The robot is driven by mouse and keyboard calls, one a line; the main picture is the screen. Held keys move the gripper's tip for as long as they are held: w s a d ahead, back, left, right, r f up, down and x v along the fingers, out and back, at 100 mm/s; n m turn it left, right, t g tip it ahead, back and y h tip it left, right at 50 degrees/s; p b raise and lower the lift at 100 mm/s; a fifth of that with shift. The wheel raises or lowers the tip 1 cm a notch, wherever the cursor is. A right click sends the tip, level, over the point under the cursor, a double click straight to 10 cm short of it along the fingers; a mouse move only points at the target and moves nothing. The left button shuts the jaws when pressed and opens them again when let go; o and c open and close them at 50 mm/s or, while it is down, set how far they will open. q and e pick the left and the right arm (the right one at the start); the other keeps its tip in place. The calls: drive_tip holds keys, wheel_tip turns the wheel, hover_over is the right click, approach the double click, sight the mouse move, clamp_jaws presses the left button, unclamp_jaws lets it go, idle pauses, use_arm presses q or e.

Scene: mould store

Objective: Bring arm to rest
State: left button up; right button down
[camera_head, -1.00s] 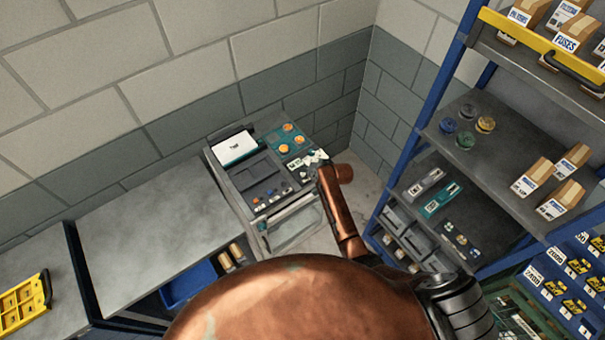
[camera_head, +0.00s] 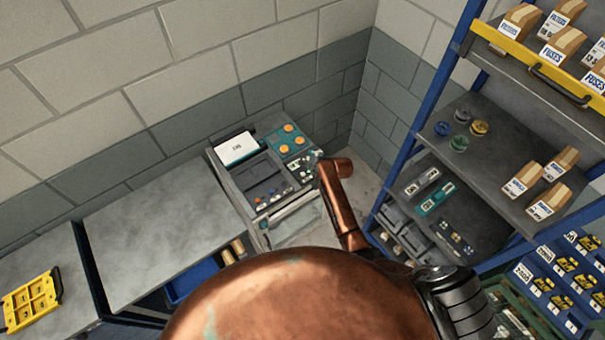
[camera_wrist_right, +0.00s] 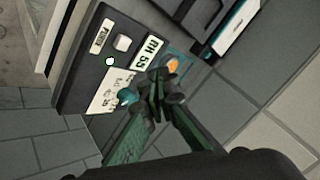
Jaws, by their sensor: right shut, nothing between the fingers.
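My right arm (camera_head: 342,205), copper-coloured, reaches up from the bottom of the head view beside a grey control cabinet (camera_head: 262,190). My right gripper (camera_head: 317,158) is small and mostly hidden at the arm's far end, near the cabinet's right edge. In the right wrist view my right gripper (camera_wrist_right: 160,84) shows close up, its dark green fingers drawn together with nothing between them. Behind the fingers in that view is a dark panel (camera_wrist_right: 84,75) with a white knob and labels. My left gripper is not in view.
A blue-framed shelf (camera_head: 420,120) with boxes and small discs stands at the right. A grey worktop (camera_head: 150,235) and a yellow tray (camera_head: 32,300) are at the left. A block wall closes the back. A strip of floor shows between cabinet and shelf.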

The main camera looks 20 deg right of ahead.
idle(0.4)
